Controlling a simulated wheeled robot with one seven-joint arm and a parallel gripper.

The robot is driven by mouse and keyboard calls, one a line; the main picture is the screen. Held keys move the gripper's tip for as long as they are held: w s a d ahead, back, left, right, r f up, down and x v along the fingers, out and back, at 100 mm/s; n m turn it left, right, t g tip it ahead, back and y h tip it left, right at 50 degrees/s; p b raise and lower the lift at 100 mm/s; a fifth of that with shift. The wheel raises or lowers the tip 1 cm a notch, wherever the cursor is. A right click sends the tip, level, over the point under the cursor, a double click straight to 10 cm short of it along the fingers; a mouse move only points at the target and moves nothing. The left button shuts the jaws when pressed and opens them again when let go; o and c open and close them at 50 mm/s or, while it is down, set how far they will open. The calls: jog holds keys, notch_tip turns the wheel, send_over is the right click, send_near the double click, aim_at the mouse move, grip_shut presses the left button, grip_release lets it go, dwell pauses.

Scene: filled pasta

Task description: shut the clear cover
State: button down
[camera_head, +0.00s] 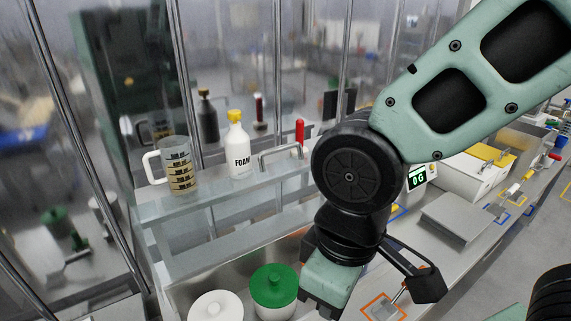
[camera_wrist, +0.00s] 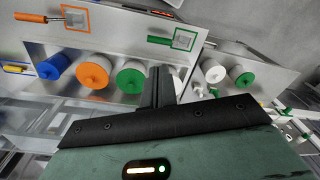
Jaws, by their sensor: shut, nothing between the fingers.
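The clear cover (camera_head: 215,200) appears in the head view as a see-through panel at left centre, with a grey bar handle (camera_head: 283,154) at its upper edge. It seems to stand raised behind the lidded tubs; its exact angle is hard to tell. My gripper, in the wrist view (camera_wrist: 160,88), is shut and empty, with its fingers over the counter near the tubs. In the head view it is at lower centre, to the right of and below the handle, apart from it; its fingertips are hidden there. I cannot make out the cover in the wrist view.
A white tub (camera_head: 216,306) and a green-lidded tub (camera_head: 274,287) sit in the well. A jug (camera_head: 180,168) and a FOAM bottle (camera_head: 239,150) stand by the panel. The wrist view shows blue (camera_wrist: 54,67) and orange (camera_wrist: 93,73) lids. A scale display (camera_head: 417,178) stands right.

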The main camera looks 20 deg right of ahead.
jog(key=shift+w+a, duration=0.1)
notch_tip(320, 180, up, 2)
jog(key=m+t+y+b, duration=0.1)
jog(key=m+t+b, duration=0.3)
jog(key=b, duration=0.7)
send_over(203, 196)
jog(key=shift+r+m+g, duration=0.15)
jog(key=shift+m+g, duration=0.15)
jog(key=shift+g, duration=0.3)
jog(key=shift+t, duration=0.7)
jog(key=w+a, duration=0.1)
jog(key=w+a+r+b, duration=0.1)
jog(key=w, duration=0.1)
jog(key=w+a+r+b, duration=0.1)
jog(key=shift+w+r, duration=0.1)
jog(key=shift+w, duration=0.05)
jog(key=p+x, duration=0.1)
jog(key=x, duration=0.2)
jog(key=p+x, duration=0.1)
jog(key=x, duration=0.2)
jog(key=p+x, duration=0.1)
jog(key=x, duration=0.2)
jog(key=shift+w+d+f+p, duration=0.2)
jog(key=shift+f+p, duration=0.15)
